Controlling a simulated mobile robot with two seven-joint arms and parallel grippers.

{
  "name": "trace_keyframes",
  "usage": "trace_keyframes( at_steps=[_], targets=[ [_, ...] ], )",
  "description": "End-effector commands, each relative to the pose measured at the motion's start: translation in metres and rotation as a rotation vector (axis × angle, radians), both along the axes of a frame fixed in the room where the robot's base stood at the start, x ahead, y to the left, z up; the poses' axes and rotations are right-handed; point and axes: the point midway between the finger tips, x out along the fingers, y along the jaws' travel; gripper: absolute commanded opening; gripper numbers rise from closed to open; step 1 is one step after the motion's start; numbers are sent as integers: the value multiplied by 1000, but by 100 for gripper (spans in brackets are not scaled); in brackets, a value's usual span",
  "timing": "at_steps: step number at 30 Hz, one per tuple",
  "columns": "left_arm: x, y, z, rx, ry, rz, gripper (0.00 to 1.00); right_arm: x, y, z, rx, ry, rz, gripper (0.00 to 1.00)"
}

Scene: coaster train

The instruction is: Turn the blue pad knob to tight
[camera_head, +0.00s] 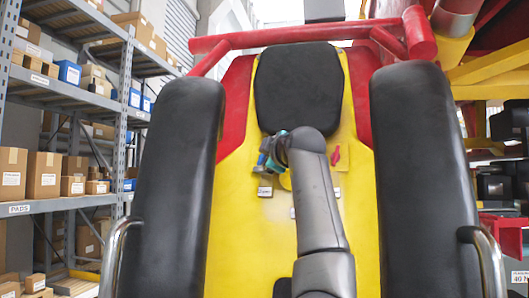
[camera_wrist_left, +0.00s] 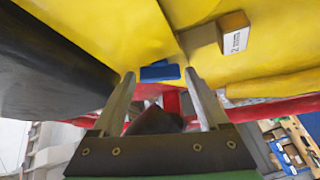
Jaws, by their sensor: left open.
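The blue pad knob (camera_wrist_left: 160,73) is on the yellow seat back, and in the left wrist view it shows between the tips of my left gripper (camera_wrist_left: 160,78). The two fingers are apart, one on each side of it; I cannot tell whether either touches it. In the head view my left gripper (camera_head: 268,157) is at the left part of the yellow panel, under the black headrest, and a bit of blue (camera_head: 262,159) shows beside it. My wrist hides most of the knob there. My right gripper is not in view.
A red knob (camera_head: 336,155) sits to the right on the yellow panel (camera_head: 235,235). A small labelled block (camera_head: 265,187) is just below my gripper. Black padded bars (camera_head: 178,170) (camera_head: 425,180) flank the seat. Shelves with boxes (camera_head: 44,175) stand at the left.

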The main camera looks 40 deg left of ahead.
Motion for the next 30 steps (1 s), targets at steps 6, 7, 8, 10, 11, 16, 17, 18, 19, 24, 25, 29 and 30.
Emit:
trace_keyframes(
  at_steps=[6, 7, 8, 10, 11, 16, 17, 18, 19, 24, 25, 29, 30],
  targets=[
    [1, 1, -1, 0, 0, 0, 78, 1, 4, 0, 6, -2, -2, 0],
    [1, 1, -1, 0, 0, 0, 78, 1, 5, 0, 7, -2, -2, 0],
    [1, 1, -1, 0, 0, 0, 76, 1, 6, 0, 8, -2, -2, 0],
    [0, 1, -1, 0, 0, 0, 68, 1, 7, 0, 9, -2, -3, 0],
    [0, 1, -1, 0, 0, 0, 65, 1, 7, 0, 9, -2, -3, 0],
    [0, 1, -1, -1, 0, 0, 46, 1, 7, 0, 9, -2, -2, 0],
    [0, 1, -1, -1, 0, 0, 43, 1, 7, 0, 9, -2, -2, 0],
    [0, 1, -1, -1, 0, 0, 38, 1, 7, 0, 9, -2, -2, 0],
    [0, 1, -1, -1, 0, 0, 35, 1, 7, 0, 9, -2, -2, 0],
    [0, 1, -1, -1, 0, 0, 16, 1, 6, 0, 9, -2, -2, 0],
    [0, 1, -1, -1, 0, 0, 12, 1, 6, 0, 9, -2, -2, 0],
    [0, 1, -1, 1, 2, 0, 9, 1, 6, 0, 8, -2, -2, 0],
    [0, 1, -1, 3, 4, 0, 9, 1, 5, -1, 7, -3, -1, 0]
  ],
)
